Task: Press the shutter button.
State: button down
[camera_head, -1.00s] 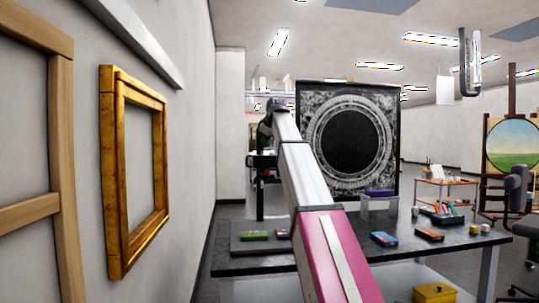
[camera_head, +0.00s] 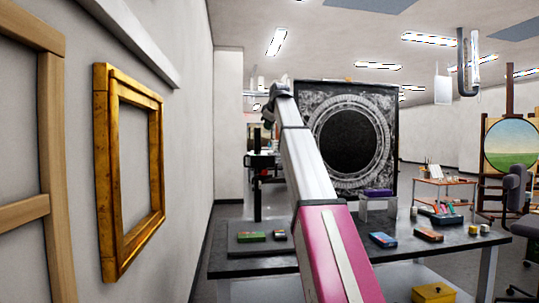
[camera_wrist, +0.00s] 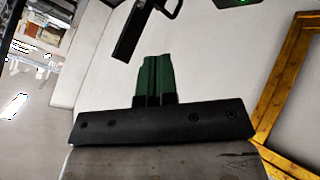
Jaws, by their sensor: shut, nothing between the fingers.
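My gripper (camera_wrist: 155,80) shows in the wrist view with its two green fingers together, shut and empty. A dark box with a small green light (camera_wrist: 236,3) is cut off by the top edge of that view, ahead and to the right of the fingertips. A black bar-shaped thing (camera_wrist: 132,32) with a bracket beside it stands against the pale wall just ahead of the fingers. I cannot make out the shutter button for certain on either. In the head view the end of my arm is small and far off, and its fingers are not clear.
A gilt frame (camera_head: 104,170) hangs on the left wall; it also shows in the wrist view (camera_wrist: 285,85) at right. A dark table (camera_head: 225,267) with small boxes stands ahead. A black panel with a ring (camera_head: 310,95) stands behind my arm.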

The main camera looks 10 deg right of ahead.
jog(key=shift+f, duration=4.1)
jog(key=shift+f, duration=0.2)
jog(key=shift+f, duration=0.25)
jog(key=shift+f, duration=0.35)
jog(key=shift+r, duration=0.8)
jog(key=shift+r, duration=0.1)
jog(key=shift+r, duration=2.4)
